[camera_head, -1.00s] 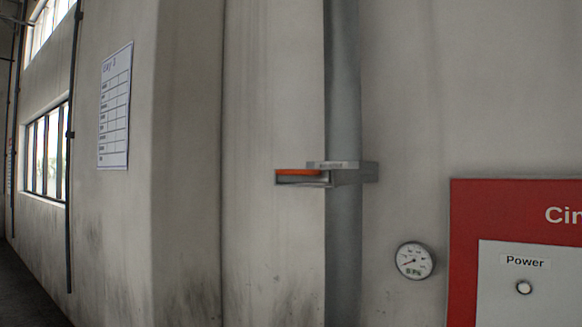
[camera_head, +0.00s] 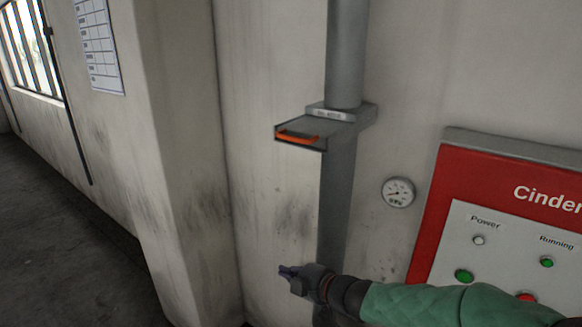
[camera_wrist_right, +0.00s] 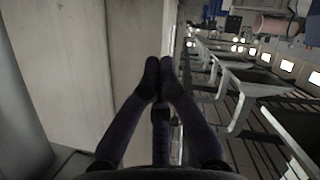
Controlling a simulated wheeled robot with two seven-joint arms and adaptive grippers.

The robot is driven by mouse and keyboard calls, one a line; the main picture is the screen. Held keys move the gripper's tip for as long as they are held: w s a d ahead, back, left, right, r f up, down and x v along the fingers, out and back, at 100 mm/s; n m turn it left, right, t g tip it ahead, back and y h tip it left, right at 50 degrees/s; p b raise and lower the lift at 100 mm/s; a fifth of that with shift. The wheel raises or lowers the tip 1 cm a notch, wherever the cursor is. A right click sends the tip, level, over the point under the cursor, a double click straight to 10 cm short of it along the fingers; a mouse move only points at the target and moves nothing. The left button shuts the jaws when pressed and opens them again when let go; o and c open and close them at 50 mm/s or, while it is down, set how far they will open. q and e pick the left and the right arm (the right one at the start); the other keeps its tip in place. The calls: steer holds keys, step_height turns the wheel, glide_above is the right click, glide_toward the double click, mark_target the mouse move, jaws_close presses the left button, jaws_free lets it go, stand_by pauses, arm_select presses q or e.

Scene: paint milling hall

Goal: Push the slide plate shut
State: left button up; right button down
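The slide plate (camera_head: 300,127) is a flat grey plate with an orange grip (camera_head: 297,137) at its outer end. It sticks out to the left from a grey collar (camera_head: 358,112) around a vertical pipe (camera_head: 343,60), so it stands pulled out. My right gripper (camera_head: 287,271) is low in the head view, below the plate and apart from it, pointing left in front of the wall. In the right wrist view its two dark fingers (camera_wrist_right: 159,66) are together at the tips with nothing held between them. My left gripper is not in view.
A round gauge (camera_head: 398,192) is on the wall right of the pipe. A red-framed control panel (camera_head: 430,220) with buttons and lamps stands at the right, close to my right arm. A wall corner (camera_head: 185,170) juts out at the left. The space left of the plate is clear.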

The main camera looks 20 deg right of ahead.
steer(key=s+d+r+n+t+p, duration=0.1)
steer(key=s+r+n+p, duration=0.1)
steer(key=r, duration=0.9)
steer(key=s+d+r+n+t+p, duration=0.1)
steer(key=s+r+n+p, duration=0.2)
steer(key=r, duration=0.8)
steer(key=s+d+r+n+t+y+p, duration=0.1)
steer(key=r+p, duration=0.4)
steer(key=r, duration=0.7)
steer(key=shift+s+d+n+t, duration=0.15)
steer(key=shift+s+n+t, duration=0.15)
steer(key=shift+s+n, duration=0.6)
steer(key=shift+w, duration=0.3)
steer(key=w+a+f, duration=0.1)
steer(key=w, duration=1)
steer(key=shift+w+f, duration=0.2)
steer(key=shift+a, duration=0.1)
